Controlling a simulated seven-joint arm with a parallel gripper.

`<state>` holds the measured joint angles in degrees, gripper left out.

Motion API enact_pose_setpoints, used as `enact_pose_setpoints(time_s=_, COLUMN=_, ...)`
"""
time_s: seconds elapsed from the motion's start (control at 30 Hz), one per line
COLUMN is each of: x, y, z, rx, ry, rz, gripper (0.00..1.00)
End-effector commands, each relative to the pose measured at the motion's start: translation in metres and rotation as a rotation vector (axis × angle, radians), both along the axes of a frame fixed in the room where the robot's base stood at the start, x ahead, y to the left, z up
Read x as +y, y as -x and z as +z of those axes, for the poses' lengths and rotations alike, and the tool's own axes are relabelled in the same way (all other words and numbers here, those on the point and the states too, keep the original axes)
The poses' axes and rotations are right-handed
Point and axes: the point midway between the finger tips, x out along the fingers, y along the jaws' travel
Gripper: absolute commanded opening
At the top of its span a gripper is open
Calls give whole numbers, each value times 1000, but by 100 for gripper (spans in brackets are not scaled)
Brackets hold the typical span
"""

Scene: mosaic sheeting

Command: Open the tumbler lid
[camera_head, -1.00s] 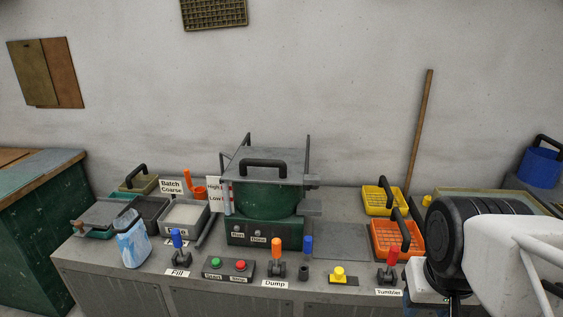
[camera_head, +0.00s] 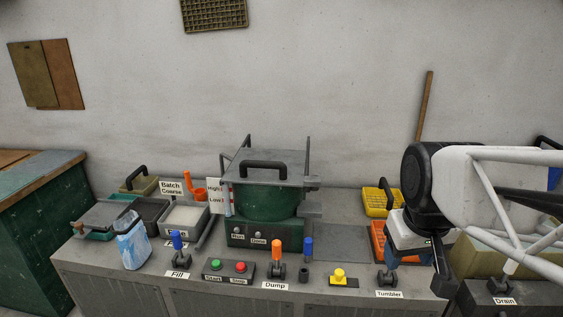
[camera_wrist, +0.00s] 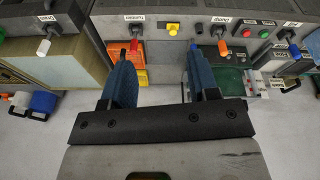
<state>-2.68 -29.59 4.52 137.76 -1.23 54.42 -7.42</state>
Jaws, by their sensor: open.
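A green drum (camera_head: 262,202) stands mid-bench with a flat grey lid (camera_head: 285,158) lying shut on top. A black arched handle (camera_head: 264,164) is on the lid. I take this to be the tumbler. A lever (camera_head: 387,279) labelled "Tumbler" stands at the front right; its red grip shows in the wrist view (camera_wrist: 134,46). My gripper (camera_wrist: 164,75) is open, with two blue fingers wide apart and nothing seen between them. In the head view it is at the right, well right of the drum and over the orange tray; its fingertips are partly hidden there.
An orange tray (camera_head: 377,240) and a yellow tray (camera_head: 375,202) lie right of the drum. Levers, buttons and a yellow knob (camera_head: 339,275) line the bench front. Upright grey posts (camera_head: 308,160) rise beside the lid.

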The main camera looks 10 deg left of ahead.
Motion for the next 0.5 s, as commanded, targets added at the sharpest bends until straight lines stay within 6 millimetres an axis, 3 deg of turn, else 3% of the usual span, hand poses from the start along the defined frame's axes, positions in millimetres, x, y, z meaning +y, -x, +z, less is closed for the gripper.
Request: enact_pose_setpoints(time_s=0.5, x=53, y=-133, z=41, rx=13, ry=74, rz=352, gripper=55)
